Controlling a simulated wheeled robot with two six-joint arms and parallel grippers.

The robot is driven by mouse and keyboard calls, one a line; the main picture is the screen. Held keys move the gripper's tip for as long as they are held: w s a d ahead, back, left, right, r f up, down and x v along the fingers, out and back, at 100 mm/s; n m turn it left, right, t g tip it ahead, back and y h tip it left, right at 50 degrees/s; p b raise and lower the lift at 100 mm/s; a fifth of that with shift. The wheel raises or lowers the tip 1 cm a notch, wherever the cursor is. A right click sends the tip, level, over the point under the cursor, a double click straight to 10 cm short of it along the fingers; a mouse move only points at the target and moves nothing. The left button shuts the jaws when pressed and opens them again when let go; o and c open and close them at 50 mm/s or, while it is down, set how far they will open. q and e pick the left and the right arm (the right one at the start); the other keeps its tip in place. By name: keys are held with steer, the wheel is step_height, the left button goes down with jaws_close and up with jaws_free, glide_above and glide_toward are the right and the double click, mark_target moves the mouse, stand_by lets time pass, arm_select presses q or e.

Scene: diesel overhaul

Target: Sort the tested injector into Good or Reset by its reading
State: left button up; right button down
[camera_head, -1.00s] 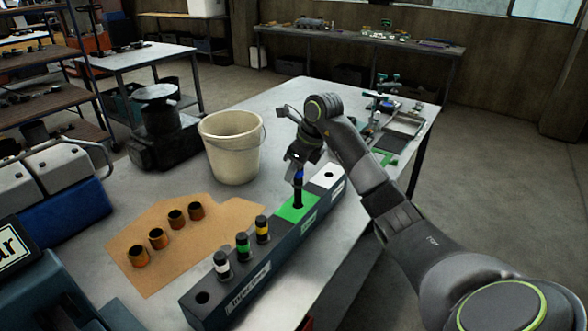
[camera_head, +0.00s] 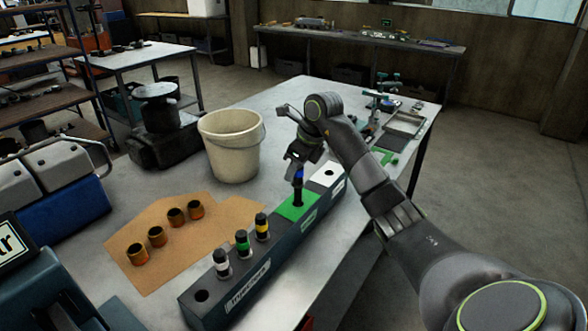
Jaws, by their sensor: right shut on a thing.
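A dark injector with a blue band (camera_head: 298,181) stands upright at the green section (camera_head: 289,207) of the long injector rack (camera_head: 240,270). My right gripper (camera_head: 298,166) is over it and shut on its top. The injector's lower end is at or in the green section's hole; the exact depth is hard to tell. A white section (camera_head: 326,175) with an empty dark hole lies at the rack's far end. Injectors with a white band (camera_head: 222,264), a green band (camera_head: 242,243) and a yellow band (camera_head: 262,227) stand in the near part. My left gripper is not in view.
A cream bucket (camera_head: 232,150) stands left of my right gripper. Several brass-coloured sleeves (camera_head: 157,237) stand on a brown sheet (camera_head: 190,250). A tester with small fittings (camera_head: 384,100) and a metal tray (camera_head: 406,124) sit at the table's far end.

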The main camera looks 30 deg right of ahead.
mark_target(294, 187)
steer(key=shift+f+b, duration=1.25)
steer(key=shift+f, duration=0.45)
steer(key=shift+f+b, duration=1.15)
steer(key=shift+f, duration=0.1)
steer(key=c, duration=0.8)
jaws_free()
steer(key=shift+o, duration=0.2)
